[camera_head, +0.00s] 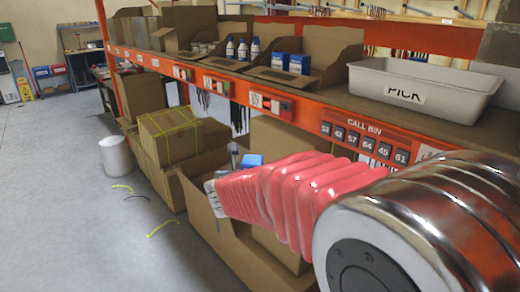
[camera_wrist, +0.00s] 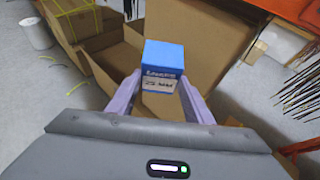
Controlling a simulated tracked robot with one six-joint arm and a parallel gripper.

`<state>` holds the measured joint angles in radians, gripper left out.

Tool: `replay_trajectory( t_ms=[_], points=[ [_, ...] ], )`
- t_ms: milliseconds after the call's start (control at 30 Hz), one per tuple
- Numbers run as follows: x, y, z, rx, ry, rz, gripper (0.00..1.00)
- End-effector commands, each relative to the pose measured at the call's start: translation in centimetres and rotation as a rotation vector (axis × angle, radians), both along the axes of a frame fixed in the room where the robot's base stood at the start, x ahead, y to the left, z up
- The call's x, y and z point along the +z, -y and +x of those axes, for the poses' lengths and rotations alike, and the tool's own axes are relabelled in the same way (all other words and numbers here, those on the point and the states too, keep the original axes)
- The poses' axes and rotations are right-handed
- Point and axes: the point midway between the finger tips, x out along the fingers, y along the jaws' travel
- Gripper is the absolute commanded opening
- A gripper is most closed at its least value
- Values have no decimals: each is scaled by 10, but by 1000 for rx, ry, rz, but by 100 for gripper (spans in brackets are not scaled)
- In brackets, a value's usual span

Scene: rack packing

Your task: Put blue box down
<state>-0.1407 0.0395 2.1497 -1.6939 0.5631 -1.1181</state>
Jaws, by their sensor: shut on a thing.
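The blue box (camera_wrist: 163,58) has a blue top and a tan, lettered lower part. In the wrist view it sits between the two pale purple fingers of my gripper (camera_wrist: 160,97), which is shut on it. It is held over or in front of open cardboard cartons; its exact height cannot be told. In the head view only a small part of the blue box (camera_head: 251,160) shows past my pink-sleeved arm. My gripper (camera_head: 234,156) is mostly hidden there, near the open carton below the rack.
An open cardboard carton (camera_head: 240,256) stands on the floor. A taped box (camera_head: 170,132) is behind it. The orange rack holds a white PICK tote (camera_head: 424,92), bins with bottles, and a bin with two more blue boxes (camera_head: 299,64).

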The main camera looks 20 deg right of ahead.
Motion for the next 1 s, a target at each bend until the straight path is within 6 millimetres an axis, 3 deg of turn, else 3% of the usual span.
replay_trajectory(
  t_ms=[600, 733, 1000],
  points=[
    [-125, -45, -45, 175, -4, -2, 20],
    [-136, -49, -51, 189, 1, -1, 20],
    [-136, -49, -51, 190, 3, 0, 20]
  ],
)
